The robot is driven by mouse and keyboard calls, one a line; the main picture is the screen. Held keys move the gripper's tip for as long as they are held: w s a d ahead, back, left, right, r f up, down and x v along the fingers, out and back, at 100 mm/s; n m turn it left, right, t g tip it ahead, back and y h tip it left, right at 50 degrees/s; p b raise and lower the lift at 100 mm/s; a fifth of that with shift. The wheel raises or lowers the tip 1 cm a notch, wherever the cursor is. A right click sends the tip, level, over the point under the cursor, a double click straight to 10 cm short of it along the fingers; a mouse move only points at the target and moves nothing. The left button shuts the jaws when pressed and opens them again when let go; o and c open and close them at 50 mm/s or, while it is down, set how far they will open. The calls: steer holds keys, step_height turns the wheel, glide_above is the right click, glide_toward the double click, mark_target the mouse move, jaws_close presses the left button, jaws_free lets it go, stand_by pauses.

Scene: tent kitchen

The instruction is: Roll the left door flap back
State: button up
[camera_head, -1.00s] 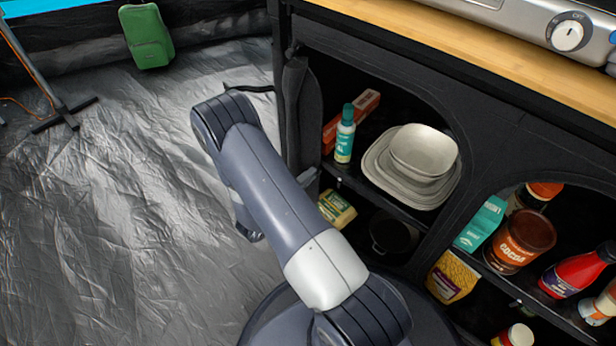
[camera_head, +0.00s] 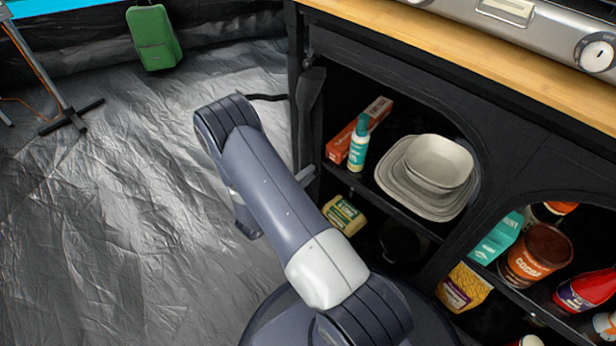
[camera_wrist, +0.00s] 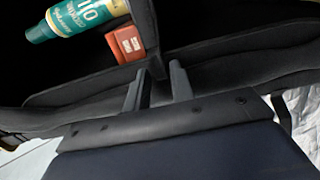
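The left door flap (camera_head: 309,112) hangs as a narrow, dark, gathered bundle at the left edge of the left cabinet opening, which is uncovered. My gripper is mostly hidden behind my arm in the head view; a grey part of it (camera_head: 305,175) shows by the lower end of the bundle. In the wrist view my gripper (camera_wrist: 159,82) has its two grey fingers apart, one on each side of a dark fabric edge (camera_wrist: 156,66). I cannot tell whether the fingers touch the fabric.
Inside the left opening are a teal bottle (camera_head: 358,145), a red box (camera_head: 345,140), stacked dishes (camera_head: 440,165) and a yellow pack (camera_head: 343,214). A wooden counter (camera_head: 400,45) overhangs the cabinet.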

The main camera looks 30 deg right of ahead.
steer(key=shift+o, duration=0.8)
steer(key=p+v, duration=0.3)
steer(key=v, duration=0.7)
steer(key=shift+s+a, duration=0.2)
steer(key=shift+a, duration=0.15)
steer(key=shift+d, duration=0.15)
steer(key=d+b, duration=0.1)
steer(key=d, duration=0.2)
steer(key=d+b, duration=0.1)
steer(key=d, duration=0.3)
steer(key=d+b, duration=0.1)
steer(key=d, duration=0.3)
steer(key=shift+w+b, duration=0.3)
steer(key=shift+w, duration=0.05)
steer(key=shift+w, duration=0.1)
